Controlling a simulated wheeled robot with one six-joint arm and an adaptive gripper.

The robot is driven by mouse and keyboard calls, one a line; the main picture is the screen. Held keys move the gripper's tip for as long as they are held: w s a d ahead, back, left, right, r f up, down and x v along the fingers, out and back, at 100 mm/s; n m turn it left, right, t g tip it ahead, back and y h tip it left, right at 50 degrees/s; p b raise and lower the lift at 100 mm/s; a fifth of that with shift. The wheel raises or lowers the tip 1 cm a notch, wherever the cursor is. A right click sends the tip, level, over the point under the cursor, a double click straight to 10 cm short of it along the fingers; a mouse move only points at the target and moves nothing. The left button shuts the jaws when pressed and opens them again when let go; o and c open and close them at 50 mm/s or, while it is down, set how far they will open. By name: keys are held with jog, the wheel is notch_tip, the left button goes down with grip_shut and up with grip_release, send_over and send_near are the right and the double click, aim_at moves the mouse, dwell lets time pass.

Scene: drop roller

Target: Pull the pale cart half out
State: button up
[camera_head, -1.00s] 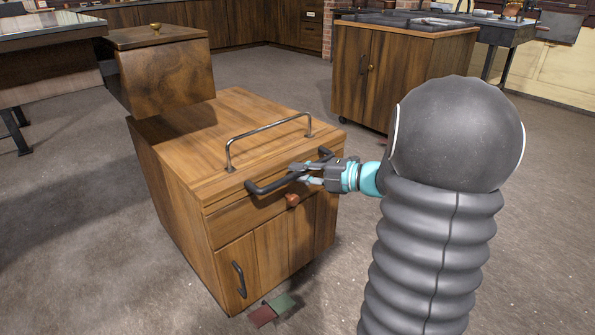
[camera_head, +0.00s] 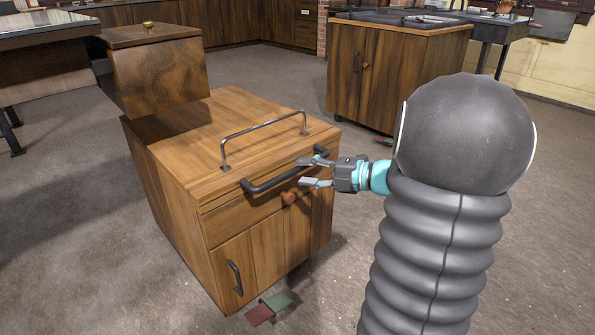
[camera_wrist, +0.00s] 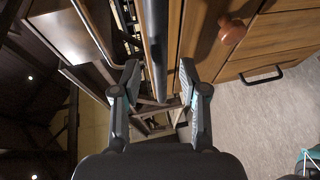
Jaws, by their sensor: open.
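The pale cart (camera_head: 265,253) is a light-brown wooden cabinet with a drawer and doors, standing in the middle of the head view. Across its upper front runs a dark bar handle (camera_head: 262,186), and a thin metal rail (camera_head: 250,131) stands on its top. My gripper (camera_head: 308,171) is open at the right part of the bar, with its fingers spread. In the wrist view the bar (camera_wrist: 157,50) lies between the two open fingers (camera_wrist: 158,80), with a gap on each side. A copper-coloured knob (camera_wrist: 231,30) is on the drawer front.
A darker wooden box (camera_head: 158,78) with a brass knob overhangs the cart's back left. Red (camera_head: 259,315) and green (camera_head: 277,300) patches lie on the floor by its front corner. A darker cabinet (camera_head: 380,75) stands behind to the right. The grey floor at the front left is clear.

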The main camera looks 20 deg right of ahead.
jog(key=v, duration=0.8)
jog(key=shift+s+d, duration=0.25)
jog(key=shift+s, duration=0.05)
